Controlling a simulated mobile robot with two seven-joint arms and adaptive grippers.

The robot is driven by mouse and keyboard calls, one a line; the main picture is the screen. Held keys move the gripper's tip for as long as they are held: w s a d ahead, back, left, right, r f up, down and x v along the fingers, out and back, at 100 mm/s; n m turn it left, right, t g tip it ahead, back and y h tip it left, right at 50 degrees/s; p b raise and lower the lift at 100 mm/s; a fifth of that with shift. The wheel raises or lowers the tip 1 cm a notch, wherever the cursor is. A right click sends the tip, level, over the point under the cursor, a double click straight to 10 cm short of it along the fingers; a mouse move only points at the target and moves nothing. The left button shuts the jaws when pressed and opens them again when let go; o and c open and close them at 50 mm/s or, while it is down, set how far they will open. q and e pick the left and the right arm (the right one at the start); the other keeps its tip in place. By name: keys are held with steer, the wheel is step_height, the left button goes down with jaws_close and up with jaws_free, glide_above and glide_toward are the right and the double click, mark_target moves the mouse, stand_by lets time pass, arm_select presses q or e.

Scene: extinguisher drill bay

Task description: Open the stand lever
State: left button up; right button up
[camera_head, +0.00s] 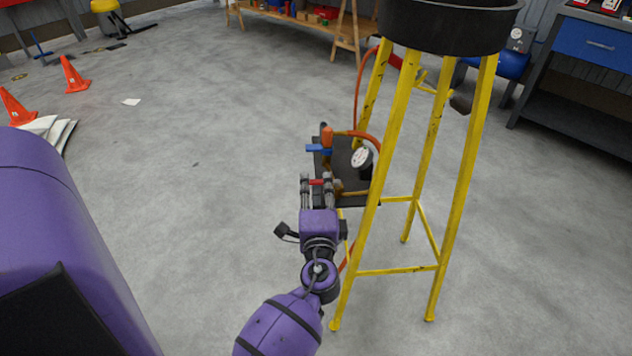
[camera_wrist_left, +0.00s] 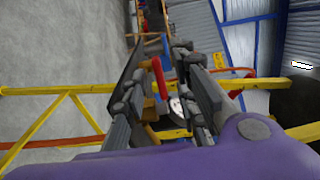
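A yellow-legged stand (camera_head: 391,140) carries a dark panel (camera_head: 352,174) on its left side. On the panel are a blue lever (camera_head: 318,149), a round white gauge (camera_head: 361,157) and a short red lever (camera_head: 317,182). My left gripper (camera_head: 317,178) is at the panel's lower left, its fingers on either side of the red lever in this view. In the left wrist view the red lever (camera_wrist_left: 159,77) shows in the gap between the open fingers (camera_wrist_left: 165,80). I see no clear contact, and the fingers partly hide the panel. My right gripper is out of view.
A black round basin (camera_head: 447,28) tops the stand, and an orange hose (camera_head: 358,85) runs down to the panel. A workbench (camera_head: 585,90) stands at the right, a wooden shelf (camera_head: 312,22) at the back. Orange cones (camera_head: 73,75) stand far left. The floor left of the stand is clear.

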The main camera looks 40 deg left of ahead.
arm_select(q)
steer(key=shift+x, duration=1.2)
steer(key=shift+f, duration=0.1)
jaws_close()
